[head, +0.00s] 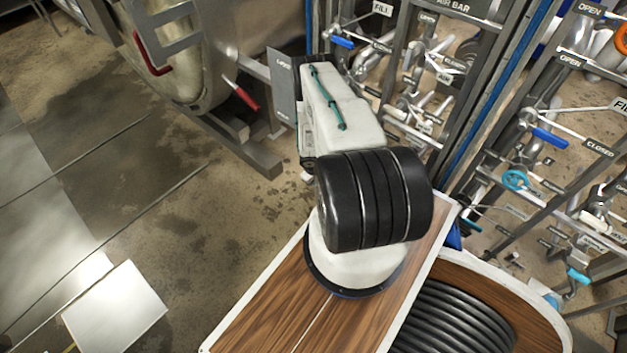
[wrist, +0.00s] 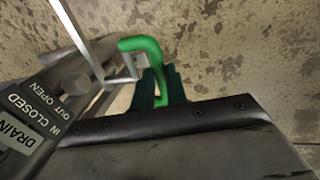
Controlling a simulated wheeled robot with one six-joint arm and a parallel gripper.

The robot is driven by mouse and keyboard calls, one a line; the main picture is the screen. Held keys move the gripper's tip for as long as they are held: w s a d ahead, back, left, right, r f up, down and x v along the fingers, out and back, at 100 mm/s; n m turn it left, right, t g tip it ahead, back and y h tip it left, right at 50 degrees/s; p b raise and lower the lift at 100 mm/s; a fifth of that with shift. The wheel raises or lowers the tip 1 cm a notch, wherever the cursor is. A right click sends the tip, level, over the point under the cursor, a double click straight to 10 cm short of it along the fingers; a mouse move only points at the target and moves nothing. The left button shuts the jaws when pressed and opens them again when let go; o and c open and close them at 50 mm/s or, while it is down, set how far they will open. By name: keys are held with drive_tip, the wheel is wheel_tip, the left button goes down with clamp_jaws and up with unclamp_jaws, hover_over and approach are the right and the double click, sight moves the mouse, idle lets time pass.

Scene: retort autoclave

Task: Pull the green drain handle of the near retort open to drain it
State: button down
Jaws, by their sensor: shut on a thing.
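The green drain handle (wrist: 142,46) shows in the wrist view as a bent green bar. My gripper (wrist: 158,88) is shut on it, with dark green fingers on both sides of the bar's lower leg. A sign (wrist: 22,125) reading DRAIN, IN CLOSED, OUT OPEN stands just left of the handle. In the head view my arm reaches toward the retort's lower side and hides the green handle and my gripper.
The large metal retort (head: 225,50) stands at the upper left, with a red lever (head: 245,97) on its near side. Pipe racks with blue-handled valves (head: 550,138) line the right. The floor (head: 150,215) at left is wet and mostly clear.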

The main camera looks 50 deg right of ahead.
drive_tip(key=c, duration=1.7)
unclamp_jaws()
drive_tip(key=shift+a, duration=0.35)
drive_tip(key=shift+d, duration=0.1)
drive_tip(key=shift+d, duration=0.1)
wheel_tip(320, 180, up, 8)
drive_tip(key=a, duration=0.1)
drive_tip(key=shift+a+f, duration=0.2)
drive_tip(key=shift+a, duration=0.1)
